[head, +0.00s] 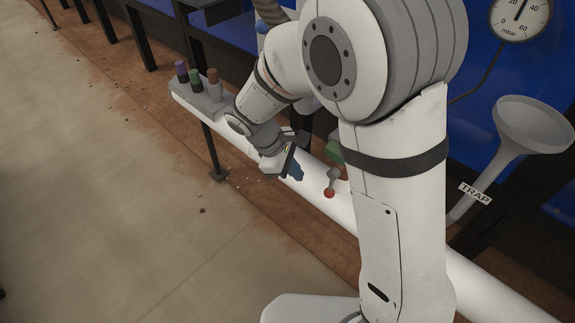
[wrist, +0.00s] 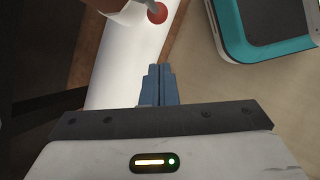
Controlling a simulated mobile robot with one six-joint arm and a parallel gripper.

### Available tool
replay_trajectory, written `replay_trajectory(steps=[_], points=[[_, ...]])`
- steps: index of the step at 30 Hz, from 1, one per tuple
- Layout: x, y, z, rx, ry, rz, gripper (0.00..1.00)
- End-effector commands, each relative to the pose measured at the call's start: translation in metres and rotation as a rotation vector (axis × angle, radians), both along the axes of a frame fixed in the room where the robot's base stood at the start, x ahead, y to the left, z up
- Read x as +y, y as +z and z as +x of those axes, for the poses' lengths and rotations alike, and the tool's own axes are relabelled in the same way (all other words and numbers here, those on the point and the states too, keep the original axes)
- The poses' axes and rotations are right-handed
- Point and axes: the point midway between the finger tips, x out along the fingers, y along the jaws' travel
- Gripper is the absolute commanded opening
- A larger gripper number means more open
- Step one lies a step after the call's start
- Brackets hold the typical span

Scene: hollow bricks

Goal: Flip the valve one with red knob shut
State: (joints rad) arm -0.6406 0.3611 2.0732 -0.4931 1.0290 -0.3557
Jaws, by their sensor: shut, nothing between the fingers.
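The valve's red knob (head: 329,193) sits at the end of a short grey lever (head: 333,177) beside the white pipe (head: 362,217) in the head view. A green part (head: 334,152) shows just above the lever, partly hidden by my arm. My gripper (head: 296,172) is over the pipe, to the left of the red knob and apart from it. In the wrist view, my gripper's blue fingers (wrist: 157,84) are closed together and empty. The red knob (wrist: 157,12) is at the top edge there, beyond the fingertips, with part of the lever cut off.
A grey block with purple (head: 181,71), green and brown knobs stands at the pipe's left end. A funnel (head: 535,125) with a TRAP label and a gauge (head: 519,17) are at the right. A teal-edged grey object (wrist: 267,25) shows in the wrist view. The floor at left is open.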

Motion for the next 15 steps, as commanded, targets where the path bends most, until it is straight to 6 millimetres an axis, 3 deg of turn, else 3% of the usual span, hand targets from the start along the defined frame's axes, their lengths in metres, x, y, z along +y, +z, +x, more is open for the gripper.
replay_trajectory(steps=[1, 5, 9, 15], points=[[-0.006, -0.015, 0.0, 0.002, -0.001, -0.002, 0.0], [-0.019, -0.035, 0.001, 0.001, -0.003, 0.0, 0.0], [-0.039, -0.039, -0.002, -0.001, -0.002, 0.0, 0.0], [-0.051, -0.041, -0.004, -0.001, 0.001, 0.001, 0.0]])
